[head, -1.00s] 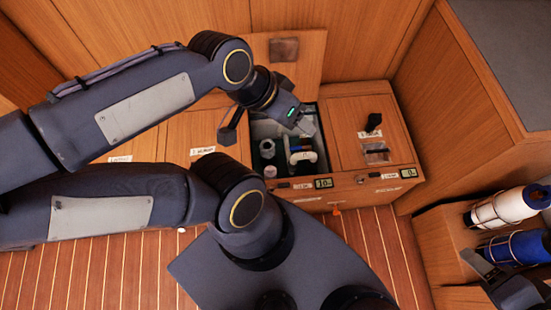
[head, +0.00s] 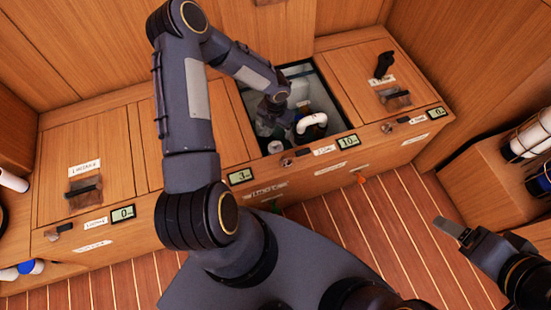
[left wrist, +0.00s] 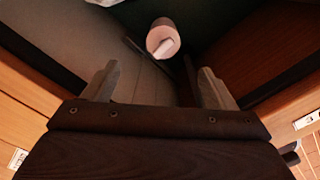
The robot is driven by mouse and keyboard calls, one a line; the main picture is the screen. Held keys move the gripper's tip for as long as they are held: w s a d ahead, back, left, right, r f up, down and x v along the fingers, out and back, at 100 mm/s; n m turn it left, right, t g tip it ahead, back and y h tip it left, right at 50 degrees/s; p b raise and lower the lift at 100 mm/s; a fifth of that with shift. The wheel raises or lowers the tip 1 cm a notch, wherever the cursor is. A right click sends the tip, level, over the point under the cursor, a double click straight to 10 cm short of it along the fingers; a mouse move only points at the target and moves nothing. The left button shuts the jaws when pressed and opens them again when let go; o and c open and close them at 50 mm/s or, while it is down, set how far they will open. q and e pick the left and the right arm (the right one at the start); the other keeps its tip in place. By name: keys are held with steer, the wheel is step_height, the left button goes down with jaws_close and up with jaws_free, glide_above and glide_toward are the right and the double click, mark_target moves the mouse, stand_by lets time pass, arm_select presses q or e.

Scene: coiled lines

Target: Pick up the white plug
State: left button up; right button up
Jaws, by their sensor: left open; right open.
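A pale plug (left wrist: 163,38), a short pinkish-white cylinder with a white tab, shows in the left wrist view. It lies beyond and between the fingertips of my open left gripper (left wrist: 156,84), touching neither. In the head view, a small pale top, probably the same plug (head: 275,147), shows by the front wall of the open locker (head: 338,97). My left gripper (head: 277,121) is down inside that locker, its fingertips partly hidden. My right gripper (head: 455,229) is open and empty over the floor at lower right.
A white curved pipe (head: 312,121) stands in the locker right of my left gripper. The locker's walls and front edge are close around the gripper. A closed lid (head: 372,75) with a dark handle is at right.

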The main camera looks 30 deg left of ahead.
arm_select(q)
steer(key=m, duration=0.1)
glide_above(276, 143)
step_height(276, 143, down, 5)
steer(key=shift+w+d+r+b, duration=0.1)
steer(key=shift+d+r+b, duration=0.1)
steer(key=shift+b, duration=0.25)
steer(key=f+b, duration=0.2)
steer(key=f, duration=0.4)
steer(key=shift+a+b, duration=0.2)
steer(key=shift+b, duration=0.15)
steer(key=c, duration=1.2)
